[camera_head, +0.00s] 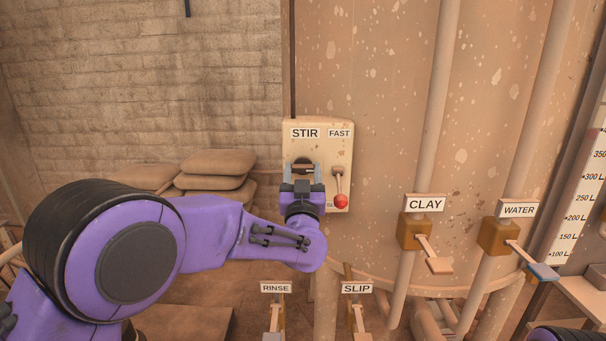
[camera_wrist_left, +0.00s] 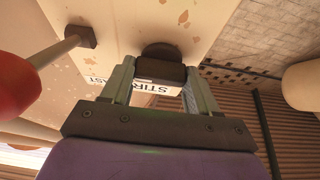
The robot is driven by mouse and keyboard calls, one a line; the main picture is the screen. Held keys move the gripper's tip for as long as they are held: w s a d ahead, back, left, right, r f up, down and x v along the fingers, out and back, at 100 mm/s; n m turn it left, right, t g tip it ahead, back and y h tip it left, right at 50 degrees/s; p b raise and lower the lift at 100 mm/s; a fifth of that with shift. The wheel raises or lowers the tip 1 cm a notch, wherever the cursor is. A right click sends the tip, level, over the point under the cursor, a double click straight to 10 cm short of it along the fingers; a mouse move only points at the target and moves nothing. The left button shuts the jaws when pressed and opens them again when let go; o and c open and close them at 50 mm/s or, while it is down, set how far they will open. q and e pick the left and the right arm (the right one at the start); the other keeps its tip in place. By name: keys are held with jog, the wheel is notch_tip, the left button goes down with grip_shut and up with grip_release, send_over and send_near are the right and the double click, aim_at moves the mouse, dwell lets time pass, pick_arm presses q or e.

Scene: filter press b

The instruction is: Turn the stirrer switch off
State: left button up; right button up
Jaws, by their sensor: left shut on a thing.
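The stirrer panel (camera_head: 317,140) is a cream plate on the tank, with a STIR label (camera_head: 305,133) above a dark round knob (camera_head: 302,164). My left gripper (camera_head: 302,172) is at this knob with a finger on each side, shut on it. The left wrist view shows the same knob (camera_wrist_left: 163,72) between the fingertips of the gripper (camera_wrist_left: 160,80). The gripper hides much of the knob, so its setting cannot be read. Beside it, under the FAST label (camera_head: 340,133), a lever with a red ball (camera_head: 340,201) points down; the ball also shows in the wrist view (camera_wrist_left: 15,85).
CLAY (camera_head: 425,204) and WATER (camera_head: 518,209) valves with handles stand to the right on vertical pipes. RINSE (camera_head: 276,288) and SLIP (camera_head: 357,288) valves are below. Stacked sacks (camera_head: 215,170) lie behind my left arm. The red-ball lever is close beside the gripper.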

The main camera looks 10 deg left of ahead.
pick_arm(q)
jog(key=shift+f, duration=0.1)
jog(key=n+y+b, duration=0.2)
jog(key=n, duration=0.2)
jog(key=shift+f+g+b, duration=0.1)
jog(key=shift+g+b, duration=0.2)
jog(key=shift+g, duration=0.1)
jog(key=n+g+y+b, duration=0.1)
jog(key=n, duration=0.3)
jog(key=n+g+y+b, duration=0.1)
jog(key=n+g, duration=0.1)
jog(key=n, duration=0.2)
jog(key=n+g+y+b, duration=0.1)
jog(key=n+y+b, duration=0.1)
jog(key=n, duration=0.2)
jog(key=shift+d+r+n, duration=0.2)
jog(key=shift+r+n, duration=0.1)
jog(key=shift+n, duration=0.1)
jog(key=n, duration=0.1)
jog(key=n+g, duration=0.1)
jog(key=n, duration=0.1)
jog(key=n+g, duration=0.1)
jog(key=n, duration=0.1)
jog(key=shift+r+b, duration=0.25)
jog(key=shift+b, duration=0.1)
jog(key=shift+n, duration=0.4)
